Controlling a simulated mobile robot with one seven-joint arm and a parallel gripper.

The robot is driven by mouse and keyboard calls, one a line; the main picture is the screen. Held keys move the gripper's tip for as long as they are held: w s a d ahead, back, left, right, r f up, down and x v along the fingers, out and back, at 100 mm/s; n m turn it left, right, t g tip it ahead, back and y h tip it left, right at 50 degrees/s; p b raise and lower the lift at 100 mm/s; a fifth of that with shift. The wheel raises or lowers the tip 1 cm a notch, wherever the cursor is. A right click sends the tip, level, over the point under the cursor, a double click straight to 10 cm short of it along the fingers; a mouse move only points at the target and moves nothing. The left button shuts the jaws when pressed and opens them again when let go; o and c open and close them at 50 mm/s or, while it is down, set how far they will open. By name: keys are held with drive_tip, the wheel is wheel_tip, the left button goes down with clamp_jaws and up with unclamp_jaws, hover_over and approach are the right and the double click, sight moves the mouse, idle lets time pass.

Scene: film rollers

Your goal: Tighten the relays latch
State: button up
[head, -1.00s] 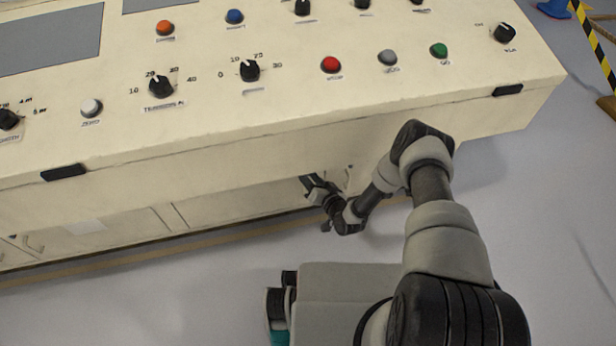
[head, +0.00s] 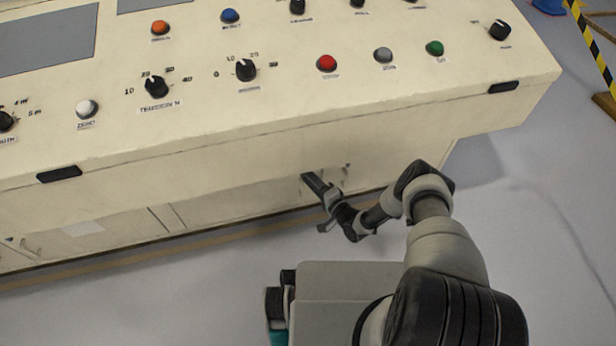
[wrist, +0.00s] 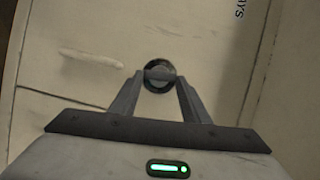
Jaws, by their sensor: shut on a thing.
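The relays latch (wrist: 159,62) is a small, dark round piece with a bar across its face, on the cream cabinet front. In the wrist view my gripper (wrist: 159,76) is shut on this bar, with one finger on each side. The fingertips cover part of the latch. A label ending in "AYS" (wrist: 239,8) shows at the upper right. In the head view my gripper (head: 310,180) reaches the cabinet front below the console's overhang; the latch itself cannot be made out there.
The cream console (head: 250,130) overhangs the cabinet front above my gripper, with knobs and buttons on top. A pale handle (wrist: 91,58) is left of the latch in the wrist view. Clear grey floor (head: 540,230) lies to the right.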

drive_tip(key=shift+w+m, duration=0.1)
drive_tip(key=shift+m, duration=0.3)
drive_tip(key=o, duration=1)
drive_tip(key=shift+o, duration=0.2)
